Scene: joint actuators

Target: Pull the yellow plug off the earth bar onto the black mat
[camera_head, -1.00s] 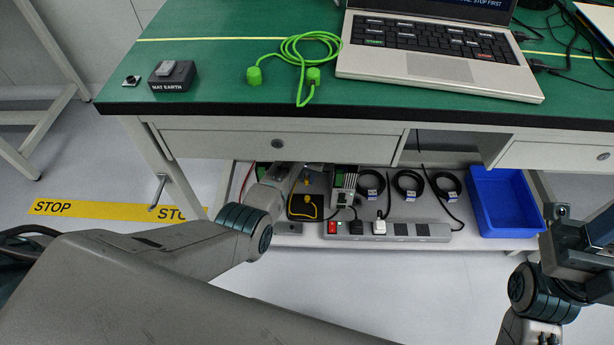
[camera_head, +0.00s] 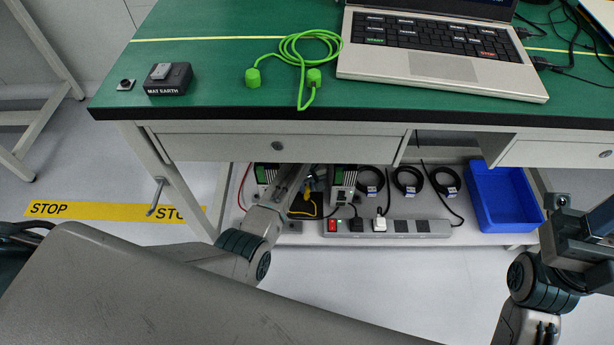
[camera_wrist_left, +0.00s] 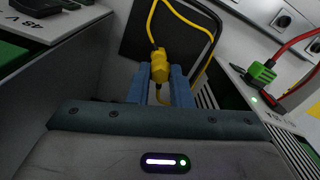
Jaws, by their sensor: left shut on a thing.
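The yellow plug (camera_wrist_left: 160,66) is between the blue fingers of my left gripper (camera_wrist_left: 160,84) in the left wrist view, and the gripper is shut on it. A yellow cord runs up from the plug. The black mat (camera_wrist_left: 132,36) shows behind it. In the head view my left gripper (camera_head: 306,180) is under the bench, over the black mat (camera_head: 301,211), with a bit of the yellow plug (camera_head: 307,195) showing. I cannot make out the earth bar, or whether the plug still touches it. My right gripper (camera_head: 584,243) is at the right edge, its fingers unclear.
The low shelf holds a power strip (camera_head: 387,228), coiled black cables (camera_head: 407,182), a driver unit (camera_head: 343,183) and a blue bin (camera_head: 506,199). The bench drawer (camera_head: 275,146) hangs close above my left arm. A green connector (camera_wrist_left: 262,73) with a red cable sits right of my left gripper.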

